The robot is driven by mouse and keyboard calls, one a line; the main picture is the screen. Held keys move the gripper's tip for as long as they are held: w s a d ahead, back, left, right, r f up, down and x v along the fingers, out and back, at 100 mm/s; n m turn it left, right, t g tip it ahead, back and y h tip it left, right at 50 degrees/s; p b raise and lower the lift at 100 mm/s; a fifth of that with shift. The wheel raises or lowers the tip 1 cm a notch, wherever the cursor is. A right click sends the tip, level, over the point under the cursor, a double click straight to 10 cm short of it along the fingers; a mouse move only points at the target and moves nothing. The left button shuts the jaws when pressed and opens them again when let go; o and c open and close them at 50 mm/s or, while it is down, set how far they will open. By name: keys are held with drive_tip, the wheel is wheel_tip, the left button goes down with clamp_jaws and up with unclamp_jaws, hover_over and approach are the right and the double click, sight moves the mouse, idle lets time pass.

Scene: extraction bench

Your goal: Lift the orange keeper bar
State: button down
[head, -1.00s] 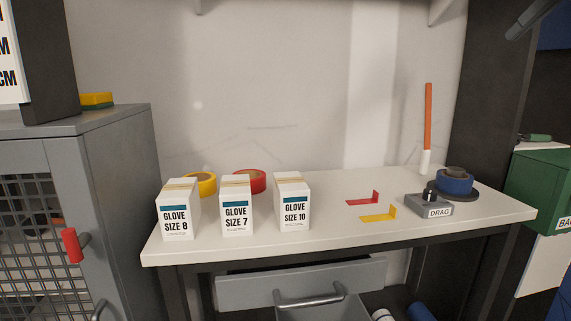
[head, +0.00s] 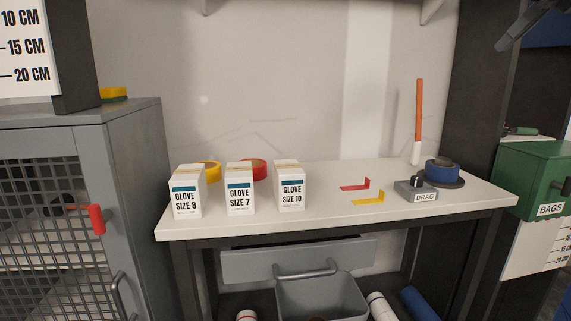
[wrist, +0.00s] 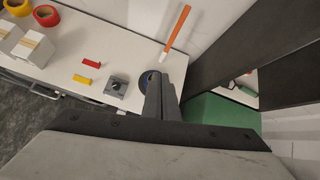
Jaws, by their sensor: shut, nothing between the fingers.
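The orange keeper bar (head: 419,115) appears as a slim orange stick with a white lower end. It stands near upright at the back right of the white bench (head: 320,208), close to the wall. It also shows in the wrist view (wrist: 178,27), beyond my gripper (wrist: 165,65). My gripper's dark fingers are together with nothing between them, and they are apart from the bar.
A blue roll (head: 442,171) and a grey DRAG block (head: 416,192) sit in front of the bar. Glove boxes (head: 240,190) and tape rolls (head: 254,168) stand left. A mesh cabinet (head: 60,215) flanks the bench left, a green BAGS box (head: 533,180) right.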

drive_tip(key=s+a+f+n+g, duration=0.1)
drive_tip(key=s+a+f+n, duration=0.3)
drive_tip(key=a+f+n, duration=0.7)
drive_tip(key=s+a+f+n+g, duration=0.2)
drive_tip(key=s+a+f+n, duration=0.3)
drive_tip(key=f, duration=1)
drive_tip(key=s+a+f+n, duration=0.2)
drive_tip(key=s+f+n, duration=0.3)
drive_tip(key=f, duration=0.5)
drive_tip(key=s+a+f+n+g+h, duration=0.1)
drive_tip(key=s+a+f+n, duration=0.2)
drive_tip(key=f, duration=0.7)
drive_tip(key=s+a+f+n, duration=0.3)
drive_tip(key=s+f+n, duration=0.4)
drive_tip(key=s+f, duration=0.1)
drive_tip(key=shift+s+f+n+g, duration=0.3)
drive_tip(key=shift+f+n, duration=0.1)
drive_tip(key=shift+f, duration=0.5)
